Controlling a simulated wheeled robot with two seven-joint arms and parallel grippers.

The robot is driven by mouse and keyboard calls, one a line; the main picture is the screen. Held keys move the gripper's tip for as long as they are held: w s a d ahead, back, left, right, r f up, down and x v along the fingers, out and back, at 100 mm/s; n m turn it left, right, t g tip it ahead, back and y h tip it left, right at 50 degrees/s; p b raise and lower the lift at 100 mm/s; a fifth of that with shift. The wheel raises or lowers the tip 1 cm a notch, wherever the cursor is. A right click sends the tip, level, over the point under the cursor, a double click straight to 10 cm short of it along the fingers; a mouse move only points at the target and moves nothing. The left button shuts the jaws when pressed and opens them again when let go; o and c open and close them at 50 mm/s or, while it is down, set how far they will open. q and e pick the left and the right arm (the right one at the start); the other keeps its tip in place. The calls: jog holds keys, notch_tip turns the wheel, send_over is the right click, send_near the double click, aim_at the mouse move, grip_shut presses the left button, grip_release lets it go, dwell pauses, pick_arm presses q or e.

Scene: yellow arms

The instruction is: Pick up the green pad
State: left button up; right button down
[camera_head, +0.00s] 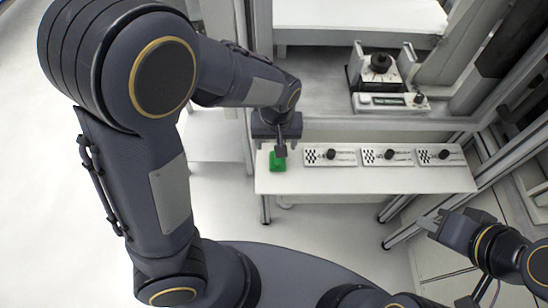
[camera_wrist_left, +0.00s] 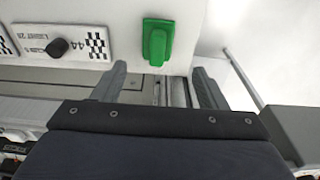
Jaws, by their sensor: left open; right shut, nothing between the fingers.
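The green pad (camera_head: 277,163) lies at the left end of a narrow white shelf (camera_head: 330,183). My left gripper (camera_head: 282,148) is just above and behind it in the head view, partly covering its top edge. In the left wrist view the green pad (camera_wrist_left: 157,42) is whole and lies ahead of the fingertips, roughly between their lines. The left gripper (camera_wrist_left: 162,72) is open and empty there. Whether a finger touches the pad I cannot tell. My right gripper (camera_head: 430,222) is shut and empty at the lower right, away from the shelf.
Three white plates with black knobs and checkered marks, one of them here (camera_head: 330,155), lie in a row right of the pad. A device with a black knob (camera_head: 380,68) stands behind on a grey surface. A metal frame post (camera_head: 244,90) rises behind the shelf's left end.

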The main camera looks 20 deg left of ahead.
aim_at(276, 165)
pick_arm(q)
jog(key=f, duration=0.6)
jog(key=shift+w+d+f, duration=0.15)
jog(key=shift+d+f, duration=0.05)
jog(key=shift+f, duration=0.05)
jog(key=c, duration=1.2)
jog(key=shift+o, duration=0.2)
jog(key=shift+r, duration=0.15)
